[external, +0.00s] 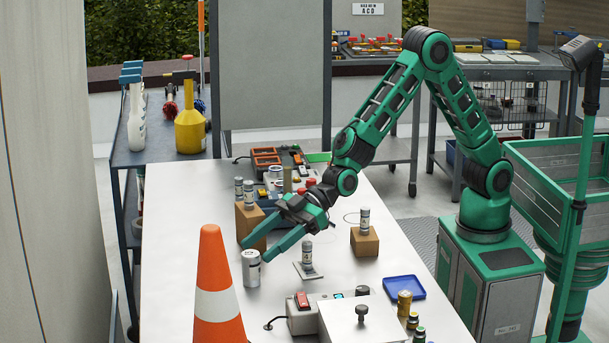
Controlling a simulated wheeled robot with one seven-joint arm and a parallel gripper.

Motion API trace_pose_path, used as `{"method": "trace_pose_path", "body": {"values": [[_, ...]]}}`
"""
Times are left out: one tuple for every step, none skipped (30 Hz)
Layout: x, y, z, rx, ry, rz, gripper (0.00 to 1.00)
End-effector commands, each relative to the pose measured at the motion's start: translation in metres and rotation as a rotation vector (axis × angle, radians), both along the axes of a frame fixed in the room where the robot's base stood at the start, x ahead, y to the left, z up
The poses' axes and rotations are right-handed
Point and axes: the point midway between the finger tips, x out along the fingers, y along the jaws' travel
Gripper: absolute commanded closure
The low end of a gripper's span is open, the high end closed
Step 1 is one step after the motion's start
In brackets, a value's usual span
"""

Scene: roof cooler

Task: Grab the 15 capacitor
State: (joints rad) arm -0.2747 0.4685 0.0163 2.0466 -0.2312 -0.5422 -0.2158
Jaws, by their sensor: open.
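Several small silver cylinders that look like capacitors stand upright on the white table; their labels are too small to read, so I cannot tell which is the 15. One (364,219) stands on another brown block. One (307,254) stands on a small flat plate. A wider silver can (251,272) stands on the table. My green gripper (257,250) is open and empty, its fingers pointing down-left, with the tips around the wide can's top in the picture; contact cannot be told.
An orange cone (211,290) stands at the front left. A boxy device with a red switch (302,300), a white box (362,320), a blue tray (403,288) and several small jars fill the front right. An orange-and-black device (280,160) sits at the back of the table.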

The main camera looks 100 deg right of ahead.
Motion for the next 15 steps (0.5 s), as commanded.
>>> {"method": "trace_pose_path", "body": {"values": [[0.005, 0.003, -0.005, -0.001, 0.002, 0.001, 0.44], [0.008, 0.004, -0.008, -0.001, 0.002, 0.001, 0.44], [0.012, 0.007, -0.011, -0.001, 0.002, 0.001, 0.44], [0.015, 0.008, -0.014, -0.001, 0.002, 0.001, 0.44], [0.018, 0.010, -0.016, -0.001, 0.002, 0.001, 0.44], [0.023, 0.013, -0.017, -0.001, 0.001, 0.002, 0.44], [0.026, 0.014, -0.018, -0.001, 0.001, 0.002, 0.44], [0.028, 0.015, -0.019, -0.001, 0.001, 0.002, 0.44], [0.030, 0.017, -0.020, -0.001, 0.001, 0.001, 0.44], [0.032, 0.017, -0.020, 0.000, 0.000, 0.001, 0.44], [0.033, 0.018, -0.021, -0.001, 0.001, 0.001, 0.44], [0.034, 0.018, -0.022, -0.001, 0.001, 0.001, 0.44], [0.034, 0.018, -0.022, -0.001, 0.001, 0.001, 0.44], [0.034, 0.018, -0.022, -0.001, 0.001, 0.001, 0.44], [0.034, 0.018, -0.022, -0.001, 0.001, 0.001, 0.44]]}}
